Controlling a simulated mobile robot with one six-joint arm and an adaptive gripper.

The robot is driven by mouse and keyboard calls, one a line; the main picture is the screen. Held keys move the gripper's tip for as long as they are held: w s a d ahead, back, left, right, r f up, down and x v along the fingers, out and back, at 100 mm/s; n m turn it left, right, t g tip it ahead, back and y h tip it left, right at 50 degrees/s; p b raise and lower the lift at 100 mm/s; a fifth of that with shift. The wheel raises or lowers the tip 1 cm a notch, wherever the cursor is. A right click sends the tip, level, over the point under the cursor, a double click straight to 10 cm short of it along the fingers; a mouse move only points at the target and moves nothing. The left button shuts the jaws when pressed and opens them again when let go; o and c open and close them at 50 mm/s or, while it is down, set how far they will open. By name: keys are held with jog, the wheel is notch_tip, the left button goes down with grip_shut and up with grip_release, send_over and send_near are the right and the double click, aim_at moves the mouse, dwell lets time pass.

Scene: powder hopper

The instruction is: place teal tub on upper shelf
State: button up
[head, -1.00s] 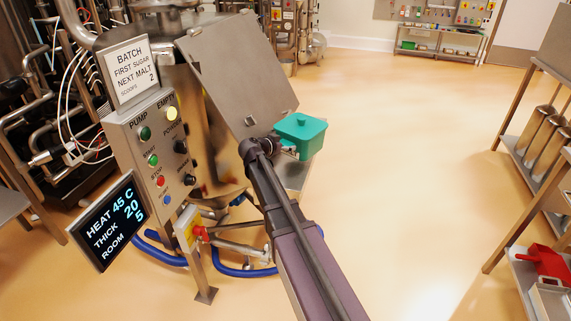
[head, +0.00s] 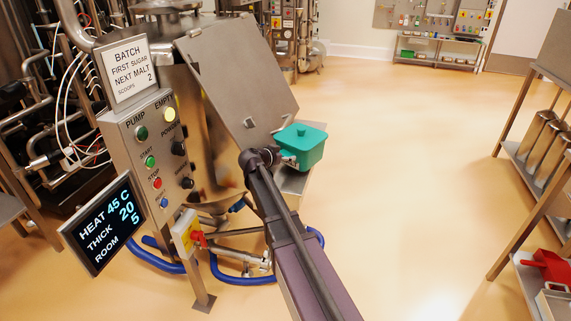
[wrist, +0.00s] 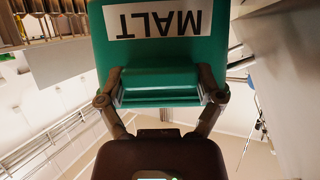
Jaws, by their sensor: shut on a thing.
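The teal tub (head: 303,144) with its lid on is held at the end of my arm, beside the open hopper lid. In the wrist view the tub (wrist: 218,35) fills the top and carries a white label reading MALT, upside down in the picture. My gripper (wrist: 165,88) is shut on the tub's teal handle, one finger on each side. In the head view my gripper (head: 285,156) is partly hidden by my arm. A shelf rack (head: 530,170) stands at the right with several metal canisters on its middle level; which level is the upper shelf is unclear, as the picture cuts it off.
The hopper's tilted metal lid (head: 235,75) and control panel (head: 150,130) stand to the left of my arm. The floor (head: 410,170) between hopper and rack is clear.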

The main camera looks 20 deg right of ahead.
jog(key=shift+f+b, duration=0.85)
jog(key=shift+f, duration=0.35)
jog(key=o, duration=1.1)
jog(key=shift+c, duration=0.2)
jog(key=shift+a+r, duration=0.1)
jog(key=shift+r, duration=0.05)
jog(key=shift+s+a+r, duration=0.1)
jog(key=shift+s+a, duration=0.1)
jog(key=shift+a, duration=0.05)
jog(key=p+v, duration=0.4)
jog(key=v, duration=0.7)
jog(key=shift+p, duration=0.3)
jog(key=shift+s, duration=0.1)
